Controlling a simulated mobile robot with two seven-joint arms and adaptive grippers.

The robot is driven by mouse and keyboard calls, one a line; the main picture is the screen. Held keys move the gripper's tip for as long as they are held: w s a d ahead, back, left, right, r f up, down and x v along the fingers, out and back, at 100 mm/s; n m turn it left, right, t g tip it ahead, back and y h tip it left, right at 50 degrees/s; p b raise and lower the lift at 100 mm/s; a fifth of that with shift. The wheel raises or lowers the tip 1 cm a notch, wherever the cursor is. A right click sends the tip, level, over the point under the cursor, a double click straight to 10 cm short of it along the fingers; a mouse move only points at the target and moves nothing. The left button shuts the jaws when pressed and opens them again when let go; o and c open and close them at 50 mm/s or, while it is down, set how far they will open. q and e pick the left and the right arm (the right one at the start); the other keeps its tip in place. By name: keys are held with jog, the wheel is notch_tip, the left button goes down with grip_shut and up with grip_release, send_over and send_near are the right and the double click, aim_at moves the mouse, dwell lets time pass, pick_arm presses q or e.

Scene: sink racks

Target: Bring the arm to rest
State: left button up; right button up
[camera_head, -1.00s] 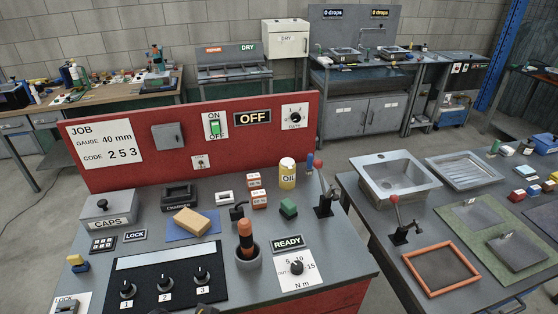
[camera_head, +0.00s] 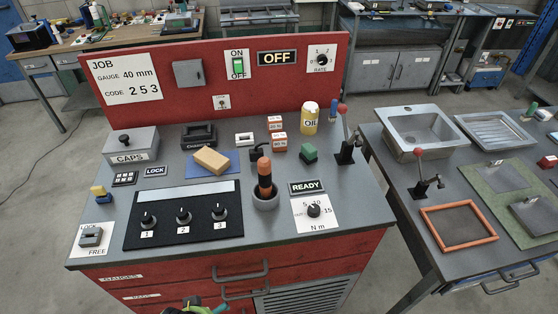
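Neither of my grippers can be made out. A small dark part with green and red bits (camera_head: 195,306) shows at the bottom edge, probably mine, too cut off to identify. The workbench (camera_head: 270,228) has a red back panel (camera_head: 135,115) with a JOB card (camera_head: 126,80), a green ON/OFF switch (camera_head: 238,65), an OFF sign (camera_head: 277,58) and a RATE knob (camera_head: 320,60). On the bench are a READY sign (camera_head: 307,187), a torque dial (camera_head: 313,211), an orange-and-black handled tool (camera_head: 265,177) upright in a grey cup, and a sponge-like tan block (camera_head: 211,160) on a blue mat.
A red-knobbed lever (camera_head: 346,145) stands at the bench's right edge. A CAPS box (camera_head: 131,146) and a yellow OIL can (camera_head: 309,118) also stand on it. Right of a gap, another table holds a sink (camera_head: 420,128) and an orange frame (camera_head: 459,227). Floor shows at left.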

pick_arm(q)
jog(key=s+f+g+b, duration=0.1)
jog(key=s+f+b, duration=0.15)
jog(key=f, duration=0.75)
jog(key=s+f+b, duration=0.1)
jog(key=s+f, duration=0.2)
jog(key=f, duration=0.7)
jog(key=s+a+f+b, duration=0.3)
jog(key=s+f+b, duration=0.1)
jog(key=s+f, duration=0.8)
notch_tip(320, 180, down, 2)
jog(key=shift+s+f+g, duration=0.2)
jog(key=shift+s+g, duration=0.15)
jog(key=shift+g, duration=0.05)
